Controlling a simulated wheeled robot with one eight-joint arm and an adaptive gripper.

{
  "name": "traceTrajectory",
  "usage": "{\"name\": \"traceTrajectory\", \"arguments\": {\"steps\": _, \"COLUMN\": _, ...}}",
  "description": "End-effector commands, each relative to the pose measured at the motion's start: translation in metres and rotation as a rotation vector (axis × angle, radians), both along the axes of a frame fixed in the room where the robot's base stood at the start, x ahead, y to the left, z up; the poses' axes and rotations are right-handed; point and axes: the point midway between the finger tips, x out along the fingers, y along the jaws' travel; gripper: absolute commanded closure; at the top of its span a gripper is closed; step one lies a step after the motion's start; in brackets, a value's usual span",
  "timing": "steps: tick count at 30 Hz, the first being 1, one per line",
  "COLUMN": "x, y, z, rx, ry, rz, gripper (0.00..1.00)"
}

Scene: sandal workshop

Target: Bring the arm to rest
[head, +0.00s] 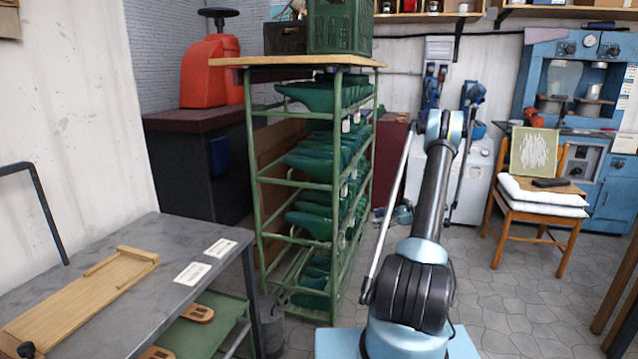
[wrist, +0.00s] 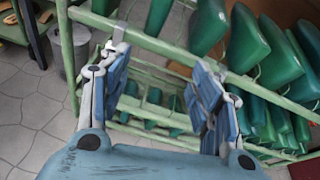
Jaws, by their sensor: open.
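My gripper (wrist: 160,78) is in the wrist view, with its two blue-grey fingers spread apart and nothing between them. Green rack rails and green shoe lasts show beyond and around the fingers; whether a finger touches the rack I cannot tell. In the head view my arm (head: 432,195) rises from its blue base at the lower middle to a bent joint, right of the rack. A thin grey link slants down on its left side. The gripper itself cannot be made out in the head view.
A green rack (head: 338,200) of green lasts stands left of my arm. A grey table (head: 110,290) with a wooden board (head: 85,295) is at the left. A bucket (head: 270,325) stands by the rack. A chair (head: 540,205) is at the right; tiled floor between is clear.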

Motion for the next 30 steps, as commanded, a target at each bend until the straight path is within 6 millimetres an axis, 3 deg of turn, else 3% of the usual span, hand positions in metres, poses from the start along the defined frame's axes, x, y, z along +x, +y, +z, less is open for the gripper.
{"name": "traceTrajectory", "arguments": {"steps": 3, "x": -0.005, "y": 0.013, "z": 0.029, "rx": -0.06, "ry": -0.031, "rz": 0.023, "gripper": 0.42}}
{"name": "traceTrajectory", "arguments": {"steps": 14, "x": -0.034, "y": 0.046, "z": 0.102, "rx": -0.246, "ry": -0.133, "rz": 0.105, "gripper": 0.42}}
{"name": "traceTrajectory", "arguments": {"steps": 30, "x": -0.118, "y": 0.093, "z": 0.187, "rx": -0.518, "ry": -0.295, "rz": 0.276, "gripper": 0.42}}
